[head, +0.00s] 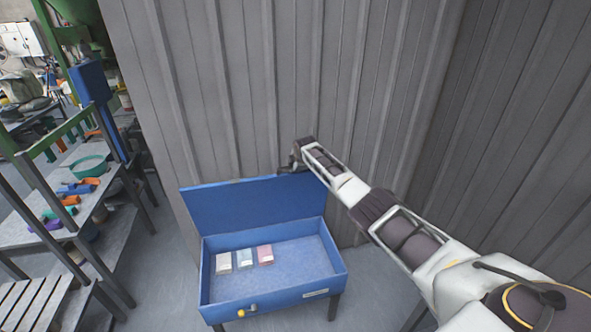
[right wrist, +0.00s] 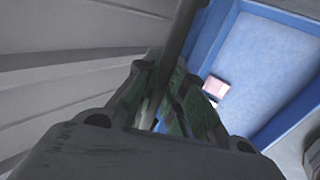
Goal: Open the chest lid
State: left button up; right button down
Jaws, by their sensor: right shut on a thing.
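The blue chest (head: 274,296) stands on legs in front of the grey wall. Its lid (head: 255,204) is raised and stands up at the back edge, so the inside shows. My right gripper (head: 297,160) is at the top right edge of the lid, close to the wall. The exact contact is partly hidden by the fingers. My left gripper does not show.
Several small boxes (head: 245,258) lie in the chest, at its back left. A yellow-tipped latch (head: 247,311) is on the chest's front. The corrugated grey wall (head: 300,80) is right behind the lid. A cluttered workbench (head: 75,200) stands at the left.

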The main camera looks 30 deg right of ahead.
jog(key=shift+w+d+r, duration=0.1)
jog(key=shift+w, duration=0.25)
jog(key=c, duration=1.5)
grip_release()
jog(key=shift+r, duration=0.1)
jog(key=shift+s, duration=0.1)
jog(key=shift+s+r, duration=0.1)
jog(key=v, duration=1.1)
jog(key=shift+s+r, duration=0.2)
jog(key=shift+r, duration=0.05)
